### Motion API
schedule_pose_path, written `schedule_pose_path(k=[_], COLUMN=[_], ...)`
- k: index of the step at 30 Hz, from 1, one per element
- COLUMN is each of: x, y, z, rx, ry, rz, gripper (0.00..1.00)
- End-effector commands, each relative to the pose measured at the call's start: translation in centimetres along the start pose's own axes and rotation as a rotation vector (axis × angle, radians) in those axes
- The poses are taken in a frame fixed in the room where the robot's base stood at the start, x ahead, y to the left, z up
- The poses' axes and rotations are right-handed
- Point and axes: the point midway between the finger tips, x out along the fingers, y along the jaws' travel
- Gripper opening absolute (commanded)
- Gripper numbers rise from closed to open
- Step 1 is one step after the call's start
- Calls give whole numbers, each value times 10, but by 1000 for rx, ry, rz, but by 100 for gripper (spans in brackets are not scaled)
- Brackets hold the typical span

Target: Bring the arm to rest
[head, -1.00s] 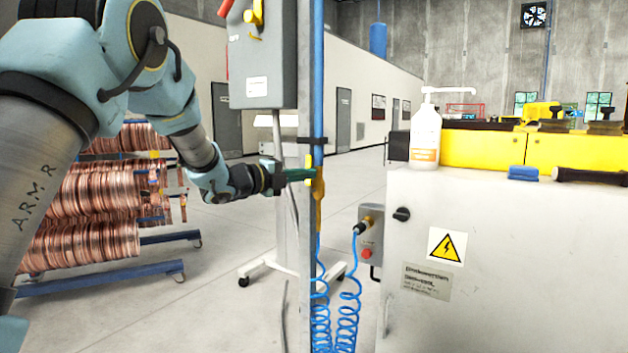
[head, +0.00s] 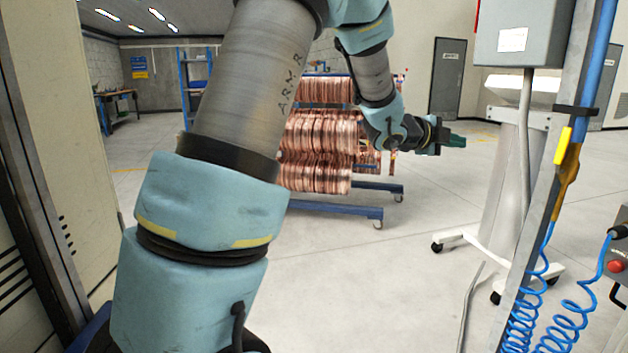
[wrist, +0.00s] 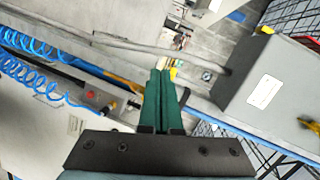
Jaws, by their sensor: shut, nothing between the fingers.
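My gripper (head: 455,141) is held out at the end of my bent arm, right of the copper coils in the head view. Its green fingers are shut with nothing between them. In the wrist view the two green fingers (wrist: 160,98) lie side by side. The blue air hose with a yellow valve (head: 566,165) hangs from the post at the right, apart from my gripper.
Copper tube coils (head: 320,150) hang on a blue wheeled rack behind my arm. A grey box (head: 522,30) and a white wheeled stand (head: 500,190) are at the right. A light cabinet (head: 60,120) stands close at the left. Open floor lies between.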

Motion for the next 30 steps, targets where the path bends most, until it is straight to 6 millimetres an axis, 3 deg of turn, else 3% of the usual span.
schedule_pose_path(k=[1,3,6,11,15,18,21,25,30], x=[-24,-57,-112,-212,-301,-352,-388,-411,-417], y=[-4,4,24,69,117,146,168,184,190], z=[31,70,114,152,146,124,98,75,66], rx=[-106,-262,-496,-891,-1252,-1489,-1676,-1823,-1872], ry=[-119,-277,-499,-842,-1125,-1298,-1428,-1526,-1557], rz=[18,42,69,92,97,96,95,95,96], gripper=[0,0,0,0,0,0,0,0,0])
